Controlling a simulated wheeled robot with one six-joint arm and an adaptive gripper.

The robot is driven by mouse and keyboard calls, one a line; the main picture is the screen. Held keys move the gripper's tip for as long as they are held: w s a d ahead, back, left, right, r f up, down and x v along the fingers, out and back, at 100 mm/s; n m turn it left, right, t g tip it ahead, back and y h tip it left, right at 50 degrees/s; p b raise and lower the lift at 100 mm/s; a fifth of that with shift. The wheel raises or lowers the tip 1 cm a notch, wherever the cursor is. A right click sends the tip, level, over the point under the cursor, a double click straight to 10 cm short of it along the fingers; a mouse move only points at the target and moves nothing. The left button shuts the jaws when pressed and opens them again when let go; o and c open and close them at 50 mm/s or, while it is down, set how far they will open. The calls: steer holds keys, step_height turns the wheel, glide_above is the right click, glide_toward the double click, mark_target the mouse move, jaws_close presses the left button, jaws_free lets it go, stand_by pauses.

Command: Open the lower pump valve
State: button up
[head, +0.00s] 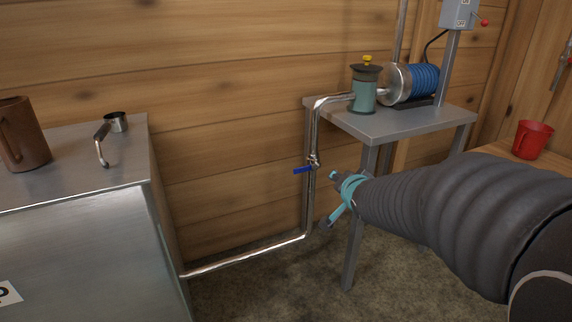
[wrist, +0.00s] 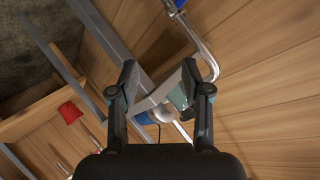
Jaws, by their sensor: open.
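The lower pump valve has a blue lever (head: 302,170) on the vertical metal pipe (head: 312,135) beside the pump stand. The lever sticks out to the left, roughly across the pipe. In the wrist view a blue part, seemingly this lever (wrist: 179,4), is cut off by the top edge. My gripper (head: 331,199) is to the right of the valve and slightly lower in the head view, apart from the lever. In the wrist view my gripper (wrist: 160,74) has its two fingers spread with nothing held between them.
The metal stand (head: 385,124) carries a teal filter canister (head: 364,96) and a blue pump motor (head: 424,80). A lower pipe (head: 245,257) runs left to a steel evaporator cabinet (head: 75,235). A red cup (head: 532,139) stands on a wooden surface at right.

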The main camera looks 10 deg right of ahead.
steer(key=w+f+m+t+y+b, duration=0.2)
steer(key=w+f+m+t, duration=0.1)
steer(key=w+f, duration=0.4)
steer(key=m+t+y+b, duration=0.1)
steer(key=m+y+b, duration=0.1)
steer(key=m+y, duration=0.15)
glide_toward(302, 170)
steer(key=shift+n+y, duration=0.45)
steer(key=x, duration=1)
steer(key=shift+w+d+f, duration=0.15)
steer(key=shift+w+d, duration=0.05)
steer(key=shift+w, duration=0.05)
jaws_close()
